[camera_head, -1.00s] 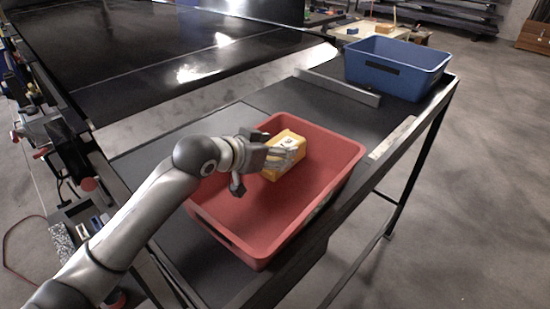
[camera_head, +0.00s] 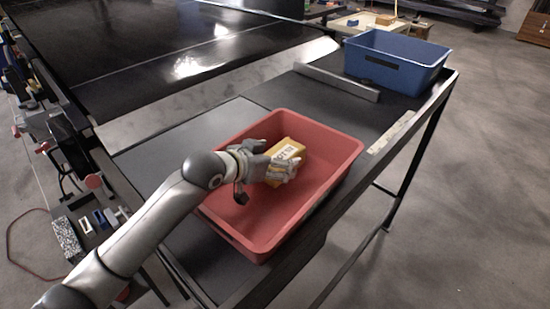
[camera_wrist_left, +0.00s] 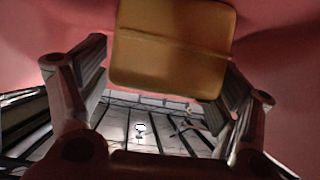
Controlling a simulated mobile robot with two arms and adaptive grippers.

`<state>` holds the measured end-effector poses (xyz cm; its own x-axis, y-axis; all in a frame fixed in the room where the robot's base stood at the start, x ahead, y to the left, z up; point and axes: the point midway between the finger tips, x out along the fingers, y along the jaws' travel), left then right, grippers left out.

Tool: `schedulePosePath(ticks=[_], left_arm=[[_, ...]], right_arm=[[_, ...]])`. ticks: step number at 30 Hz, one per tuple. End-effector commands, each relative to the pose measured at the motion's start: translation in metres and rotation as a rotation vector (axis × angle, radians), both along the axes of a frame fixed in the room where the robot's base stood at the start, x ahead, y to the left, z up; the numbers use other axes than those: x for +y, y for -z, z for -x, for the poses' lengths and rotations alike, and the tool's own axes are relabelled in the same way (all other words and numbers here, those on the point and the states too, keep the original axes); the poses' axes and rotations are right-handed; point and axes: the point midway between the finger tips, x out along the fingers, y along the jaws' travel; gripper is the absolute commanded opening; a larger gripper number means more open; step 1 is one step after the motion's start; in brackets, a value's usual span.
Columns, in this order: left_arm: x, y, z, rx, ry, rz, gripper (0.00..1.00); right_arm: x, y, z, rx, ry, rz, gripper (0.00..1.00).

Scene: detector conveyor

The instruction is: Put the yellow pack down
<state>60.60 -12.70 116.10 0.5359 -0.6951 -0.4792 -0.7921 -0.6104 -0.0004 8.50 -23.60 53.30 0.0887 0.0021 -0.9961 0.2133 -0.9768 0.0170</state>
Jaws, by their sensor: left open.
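The yellow pack (camera_head: 289,150) with a white label sits inside the red bin (camera_head: 335,181), near its far left part. My left gripper (camera_head: 276,159) is open at the near left side of the pack, with its fingers low inside the bin. In the left wrist view the pack (camera_wrist_left: 170,65) shows as a plain tan-yellow face between and beyond the two spread fingers (camera_wrist_left: 165,85). One finger partly covers the pack in the head view. Whether a finger still touches it I cannot tell. My right gripper is not in view.
The red bin stands on a dark table beside a wide black conveyor (camera_head: 160,50). A blue bin (camera_head: 398,62) stands at the table's far end, behind a low metal bar (camera_head: 338,80). The bin walls surround my gripper. Floor lies open on the right.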

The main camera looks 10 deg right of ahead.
Motion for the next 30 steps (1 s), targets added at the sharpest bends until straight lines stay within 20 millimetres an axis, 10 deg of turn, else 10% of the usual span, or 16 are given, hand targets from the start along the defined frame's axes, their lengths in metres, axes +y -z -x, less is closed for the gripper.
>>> schedulePosePath(ticks=[30], left_arm=[[0.052,-0.038,0.04,0.0,-0.001,0.0,0.84]], right_arm=[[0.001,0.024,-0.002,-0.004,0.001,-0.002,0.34]])
